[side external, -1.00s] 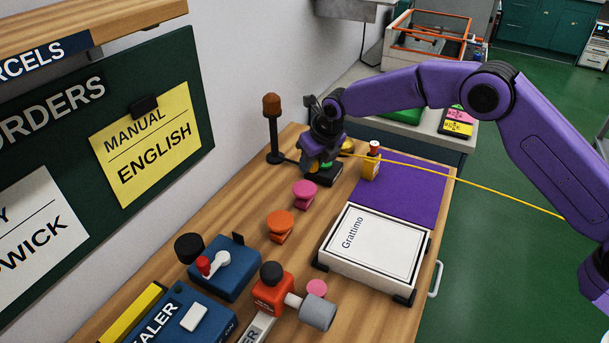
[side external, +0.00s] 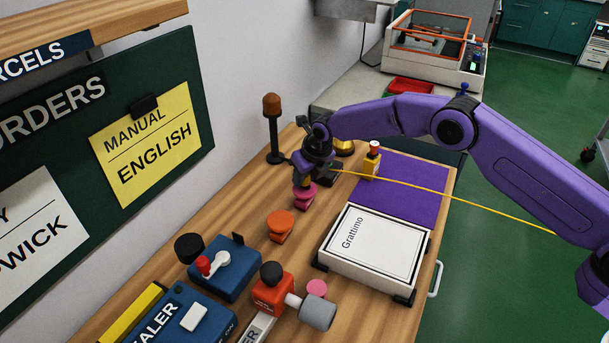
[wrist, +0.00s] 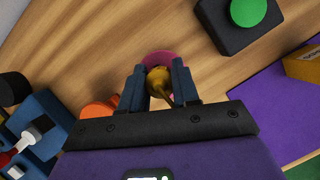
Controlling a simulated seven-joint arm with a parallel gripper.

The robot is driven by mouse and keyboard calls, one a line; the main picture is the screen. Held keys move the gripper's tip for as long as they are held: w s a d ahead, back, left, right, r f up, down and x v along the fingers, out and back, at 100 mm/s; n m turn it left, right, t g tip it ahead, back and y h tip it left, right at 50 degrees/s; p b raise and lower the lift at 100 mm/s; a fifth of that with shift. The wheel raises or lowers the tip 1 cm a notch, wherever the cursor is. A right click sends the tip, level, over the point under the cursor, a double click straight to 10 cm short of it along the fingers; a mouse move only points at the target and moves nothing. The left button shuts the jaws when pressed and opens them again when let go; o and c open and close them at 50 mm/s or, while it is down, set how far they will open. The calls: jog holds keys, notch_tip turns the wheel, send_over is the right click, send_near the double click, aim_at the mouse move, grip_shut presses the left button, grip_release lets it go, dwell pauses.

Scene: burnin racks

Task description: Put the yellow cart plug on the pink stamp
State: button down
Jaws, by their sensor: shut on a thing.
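The yellow cart plug (wrist: 158,82) shows as a rounded yellow-gold piece between my fingertips in the wrist view. My gripper (wrist: 158,88) is shut on it. The pink stamp (wrist: 159,58) lies directly behind the plug there, partly covered by it and the fingers. In the side view my gripper (side external: 304,183) hangs just above the pink stamp (side external: 304,198), and the fingers hide the plug and the stamp's top. A yellow cable (side external: 450,192) runs from the gripper to the right. I cannot tell whether plug and stamp touch.
An orange stamp (side external: 281,225) stands in front of the pink one. A black box (side external: 327,177) with a green button (wrist: 248,11) is behind. A small yellow block (side external: 370,166) stands by the purple mat (side external: 410,190). A brown-topped post (side external: 273,130) rises behind left.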

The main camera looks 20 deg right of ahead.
jog(key=shift+f, duration=0.1)
jog(key=c, duration=0.8)
grip_release()
jog(key=shift+v, duration=6.1)
jog(key=shift+w, duration=0.1)
